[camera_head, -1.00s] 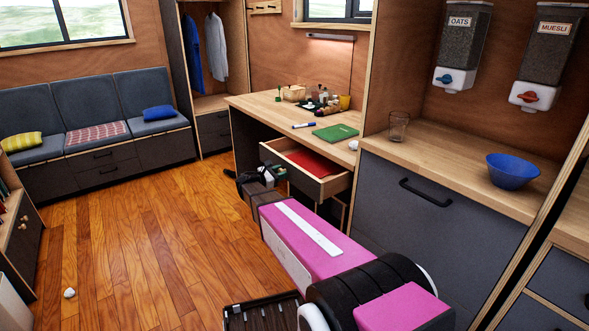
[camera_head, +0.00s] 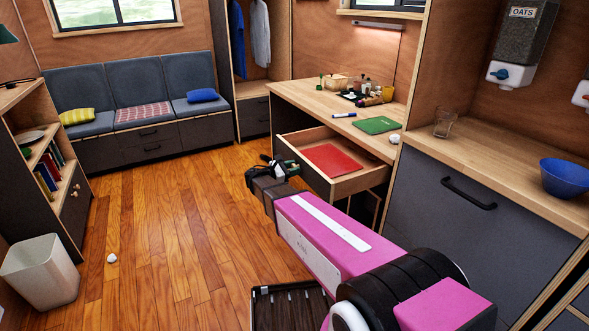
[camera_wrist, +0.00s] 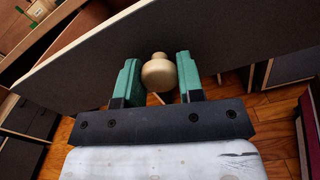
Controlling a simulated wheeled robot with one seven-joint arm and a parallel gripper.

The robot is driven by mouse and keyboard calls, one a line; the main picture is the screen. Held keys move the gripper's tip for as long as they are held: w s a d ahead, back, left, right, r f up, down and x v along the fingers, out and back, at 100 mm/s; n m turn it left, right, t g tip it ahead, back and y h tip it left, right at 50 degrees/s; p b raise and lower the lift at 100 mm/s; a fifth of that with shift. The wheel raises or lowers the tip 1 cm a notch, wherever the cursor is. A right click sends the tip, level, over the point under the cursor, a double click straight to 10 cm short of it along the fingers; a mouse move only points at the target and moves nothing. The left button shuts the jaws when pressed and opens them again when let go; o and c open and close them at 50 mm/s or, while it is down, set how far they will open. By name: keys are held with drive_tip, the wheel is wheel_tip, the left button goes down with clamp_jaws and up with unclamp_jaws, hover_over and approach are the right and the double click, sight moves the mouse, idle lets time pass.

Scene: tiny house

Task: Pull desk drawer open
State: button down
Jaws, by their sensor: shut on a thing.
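The desk drawer (camera_head: 355,183) stands well out from under the light wooden desk top (camera_head: 290,92). A red flat item (camera_head: 333,159) lies inside it. In the wrist view, the drawer's dark front panel (camera_wrist: 225,42) crosses the picture at a tilt, with a round pale wooden knob (camera_wrist: 158,72) on it. My gripper (camera_wrist: 160,80) has its two green fingers on either side of the knob and is shut on it. In the head view my gripper (camera_head: 289,170) is at the drawer front, and the knob is hidden there.
A green book (camera_head: 378,125), a pen and small items lie on the desk. A grey cabinet (camera_head: 470,205) stands to the right. A white bin (camera_head: 42,272) and a shelf (camera_head: 75,195) are at left. The wooden floor (camera_head: 170,225) between is mostly clear.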

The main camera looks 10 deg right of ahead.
drive_tip(key=c, duration=0.7)
unclamp_jaws()
drive_tip(key=shift+c, duration=0.2)
drive_tip(key=v, duration=1)
drive_tip(key=shift+a, duration=0.35)
drive_tip(key=shift+s, duration=0.15)
